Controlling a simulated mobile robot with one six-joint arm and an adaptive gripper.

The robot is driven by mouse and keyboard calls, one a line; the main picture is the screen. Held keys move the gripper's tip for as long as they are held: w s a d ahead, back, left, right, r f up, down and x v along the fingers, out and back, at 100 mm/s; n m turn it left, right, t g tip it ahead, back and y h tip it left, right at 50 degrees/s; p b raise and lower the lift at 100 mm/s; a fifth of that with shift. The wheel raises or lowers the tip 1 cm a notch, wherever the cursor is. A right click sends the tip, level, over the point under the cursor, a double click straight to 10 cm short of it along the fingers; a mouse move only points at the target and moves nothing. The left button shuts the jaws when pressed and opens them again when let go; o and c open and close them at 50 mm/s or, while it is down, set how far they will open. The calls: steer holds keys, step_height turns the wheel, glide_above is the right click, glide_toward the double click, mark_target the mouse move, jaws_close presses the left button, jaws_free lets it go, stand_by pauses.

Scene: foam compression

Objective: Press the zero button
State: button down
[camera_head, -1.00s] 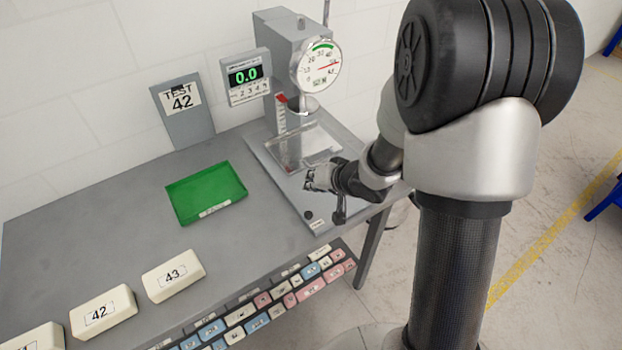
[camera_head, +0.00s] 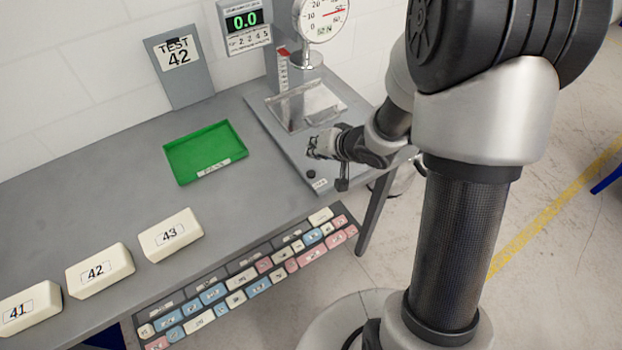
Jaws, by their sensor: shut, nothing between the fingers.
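A small dark round button (camera_head: 311,174) sits near the front corner of the test machine's grey base (camera_head: 273,133). A white label (camera_head: 319,185) lies just in front of it; its text is too small to read. My gripper (camera_head: 312,148) is shut and empty. It hangs over the base, just behind the button in the picture, and appears apart from it. The exact height between them cannot be told. The dial gauge (camera_head: 322,15) is partly cut off at the top edge.
A clear plate (camera_head: 300,103) lies on the base behind my gripper. A green tray (camera_head: 182,171) is to the left. Foam blocks 41 (camera_head: 40,308), 42 (camera_head: 115,268) and 43 (camera_head: 185,235) stand front left. A TEST 42 sign (camera_head: 190,85) stands behind.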

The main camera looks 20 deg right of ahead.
mark_target(314, 172)
step_height(314, 172, down, 4)
steer(key=b, duration=0.3)
steer(key=shift+r, duration=0.15)
steer(key=shift+f+b, duration=0.3)
steer(key=shift+f, duration=0.3)
steer(key=shift+f, duration=0.1)
stand_by(0.6)
steer(key=shift+f, duration=0.35)
steer(key=shift+f+b, duration=0.3)
steer(key=shift+f, duration=0.15)
stand_by(0.5)
steer(key=shift+r, duration=0.1)
steer(key=shift+r+p, duration=0.85)
steer(key=shift+p, duration=0.3)
step_height(314, 172, up, 5)
steer(key=p, duration=0.5)
steer(key=shift+p, duration=0.35)
